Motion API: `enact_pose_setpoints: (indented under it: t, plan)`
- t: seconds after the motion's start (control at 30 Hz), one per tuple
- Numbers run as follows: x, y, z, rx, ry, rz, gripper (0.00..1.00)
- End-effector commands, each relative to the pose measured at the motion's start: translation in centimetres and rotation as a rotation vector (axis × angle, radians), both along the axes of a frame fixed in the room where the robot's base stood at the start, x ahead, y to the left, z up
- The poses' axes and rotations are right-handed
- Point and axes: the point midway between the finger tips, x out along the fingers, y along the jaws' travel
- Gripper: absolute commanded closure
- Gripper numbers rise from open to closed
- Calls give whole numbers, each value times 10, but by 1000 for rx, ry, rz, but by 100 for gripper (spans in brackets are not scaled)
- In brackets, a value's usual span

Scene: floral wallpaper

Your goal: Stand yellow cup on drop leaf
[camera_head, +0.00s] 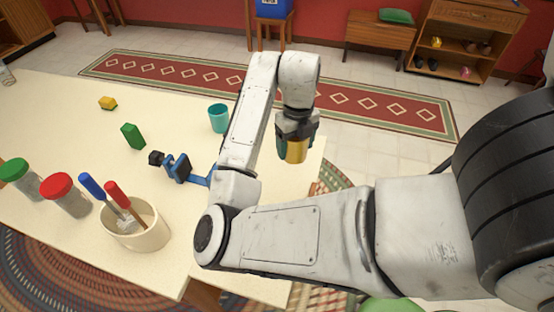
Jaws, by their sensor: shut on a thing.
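The yellow cup (296,152) is held between the fingers of my gripper (297,141), right of the middle of the view. The fingers are shut on its sides and hide its upper part. The cup shows over the right end of the cream table (60,115); I cannot tell its height above the surface. The drop leaf (265,288) appears to be the right end section of this tabletop, largely hidden behind my arm. Its seam with the rest of the table is not clear.
A teal cup (218,118) stands left of my arm. A crock (135,232) with brushes and two jars (66,195) stand near the front. The table's far left is mostly clear.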

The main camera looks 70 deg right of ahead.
Motion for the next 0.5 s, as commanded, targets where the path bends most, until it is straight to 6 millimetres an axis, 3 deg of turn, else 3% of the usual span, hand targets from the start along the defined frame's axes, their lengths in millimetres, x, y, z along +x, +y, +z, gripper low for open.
enact_pose_setpoints:
  t: [0.27,0.5]
  plan:
    - [35,-48,-25,3,1,0,67]
    - [54,-73,-66,3,0,0,67]
